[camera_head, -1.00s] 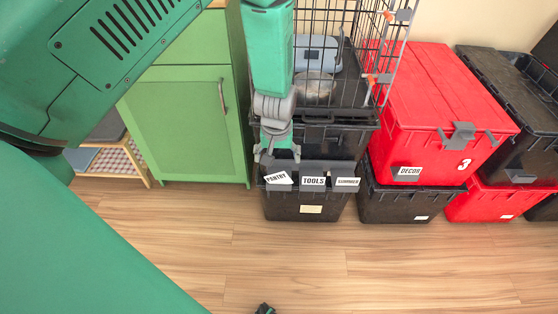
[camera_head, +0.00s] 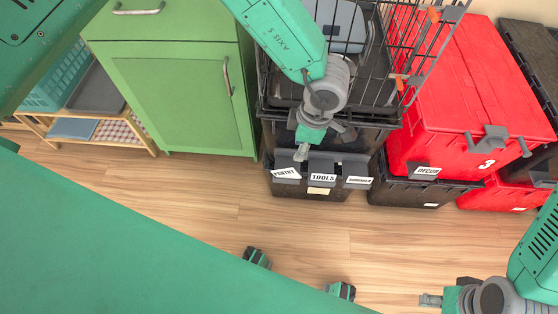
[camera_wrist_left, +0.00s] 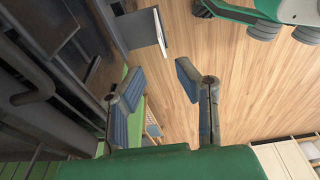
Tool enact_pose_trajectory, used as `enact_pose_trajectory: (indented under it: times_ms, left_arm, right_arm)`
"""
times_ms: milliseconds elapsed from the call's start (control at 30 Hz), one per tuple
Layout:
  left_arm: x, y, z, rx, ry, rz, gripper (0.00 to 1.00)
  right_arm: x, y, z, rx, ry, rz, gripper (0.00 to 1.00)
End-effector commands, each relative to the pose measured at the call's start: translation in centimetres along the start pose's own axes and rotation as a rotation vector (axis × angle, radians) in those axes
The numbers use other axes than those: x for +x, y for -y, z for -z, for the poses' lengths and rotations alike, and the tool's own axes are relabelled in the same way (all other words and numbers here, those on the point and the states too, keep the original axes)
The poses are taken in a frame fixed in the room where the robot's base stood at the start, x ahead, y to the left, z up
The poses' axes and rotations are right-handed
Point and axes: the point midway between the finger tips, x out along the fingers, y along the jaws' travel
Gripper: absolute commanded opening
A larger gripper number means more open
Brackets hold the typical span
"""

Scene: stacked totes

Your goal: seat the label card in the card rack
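The PANTRY label card (camera_head: 286,173) sits tilted at the left holder of the dark card rack (camera_head: 325,162), on the front of a black tote. The TOOLS card (camera_head: 322,177) and SUMMER card (camera_head: 358,180) are level beside it. I cannot tell how deep the PANTRY card sits. My left gripper (camera_head: 302,152) is above the rack, between the PANTRY and TOOLS cards. In the left wrist view, its blue-padded fingers (camera_wrist_left: 158,88) are apart and empty, with a white card edge (camera_wrist_left: 161,33) beyond them. My right gripper (camera_head: 432,300) is at the lower right, its opening unclear.
A wire crate (camera_head: 350,60) stands on the stacked black totes behind my left arm. A green cabinet (camera_head: 180,100) is at left, red totes (camera_head: 455,90) at right. The wooden floor (camera_head: 190,195) in front is mostly clear.

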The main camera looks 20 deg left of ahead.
Motion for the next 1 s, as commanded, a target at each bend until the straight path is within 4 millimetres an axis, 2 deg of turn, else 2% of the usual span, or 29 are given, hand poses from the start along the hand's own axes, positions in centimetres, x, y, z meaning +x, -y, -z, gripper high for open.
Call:
enact_pose_trajectory:
  times_ms: [133, 400, 733, 1000]
  left_arm:
    - [1.8, 0.3, 0.3, -0.015, 0.002, 0.021, 0.29]
    - [7.2, 0.2, 0.5, -0.013, 0.006, 0.021, 0.29]
    - [9.3, 0.2, 0.2, -0.012, 0.001, 0.016, 0.29]
    - [13.4, -0.1, 0.5, -0.011, 0.004, 0.018, 0.29]
  right_arm:
    - [0.6, 0.0, -0.1, 0.001, 0.002, 0.0, 0.4]
    - [2.2, 0.0, -0.2, 0.0, 0.002, 0.0, 0.4]
    - [2.9, 0.0, -0.2, 0.0, 0.001, 0.0, 0.4]
    - [4.8, 0.0, -0.3, 0.0, 0.001, 0.0, 0.4]
